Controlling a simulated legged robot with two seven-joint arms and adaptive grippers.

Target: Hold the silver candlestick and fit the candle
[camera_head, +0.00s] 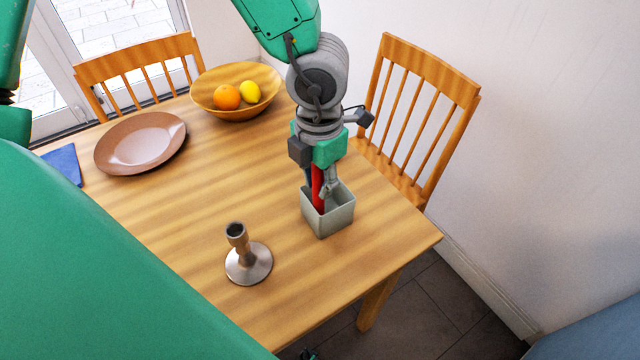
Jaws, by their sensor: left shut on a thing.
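The silver candlestick (248,262) stands upright on the wooden table, near its front edge. Its socket at the top looks dark and empty. The red candle (318,190) stands upright with its lower end inside a grey square holder (329,217), to the right of and behind the candlestick. My left gripper (321,186) points down over the holder and is shut on the candle. Its fingers and the holder's wall hide part of the candle.
A wooden bowl (235,113) with an orange (227,97) and a lemon (250,91) stands at the back. A brown plate (140,143) and a blue cloth (64,165) lie at the left. Chairs (430,80) stand behind and right. The table's middle is clear.

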